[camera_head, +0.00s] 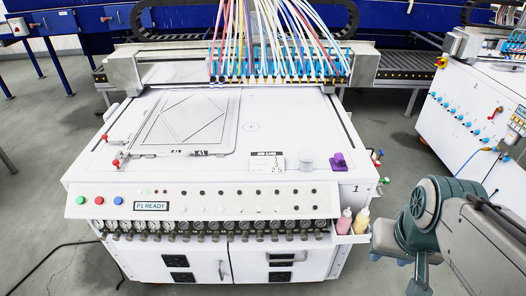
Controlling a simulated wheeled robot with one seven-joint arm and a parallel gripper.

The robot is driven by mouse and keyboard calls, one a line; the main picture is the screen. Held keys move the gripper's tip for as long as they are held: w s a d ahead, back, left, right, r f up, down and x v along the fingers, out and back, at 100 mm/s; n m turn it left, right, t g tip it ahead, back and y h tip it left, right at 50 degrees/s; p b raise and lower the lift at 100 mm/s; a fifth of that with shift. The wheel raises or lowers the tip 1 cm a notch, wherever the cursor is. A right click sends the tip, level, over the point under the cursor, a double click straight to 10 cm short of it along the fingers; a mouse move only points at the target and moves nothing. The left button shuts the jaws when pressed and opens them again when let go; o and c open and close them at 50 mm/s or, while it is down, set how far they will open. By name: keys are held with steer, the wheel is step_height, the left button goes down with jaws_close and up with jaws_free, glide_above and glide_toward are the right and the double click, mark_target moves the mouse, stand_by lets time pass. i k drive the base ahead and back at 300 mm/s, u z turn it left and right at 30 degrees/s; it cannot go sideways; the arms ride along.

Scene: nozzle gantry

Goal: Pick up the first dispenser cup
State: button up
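A small pale grey cup (307,160) stands upright on the white machine top, near its front right. It looks like a dispenser cup, but I see no label on it that says so. A purple fitting (339,162) stands just to its right. My arm (440,215) shows at the lower right, beyond the machine's right side and well apart from the cup. A narrow grey part hangs down from the arm to the bottom edge. No fingertips can be made out there, and nothing held can be seen.
A flat frame (184,122) lies on the left of the machine top. A small printed card (267,161) is left of the cup. Pink (344,222) and yellow (361,221) bottles sit at the right front corner. A second machine (475,110) stands right, across open floor.

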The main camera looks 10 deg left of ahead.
mark_target(307, 156)
steer(key=u, duration=0.5)
steer(key=i, duration=1)
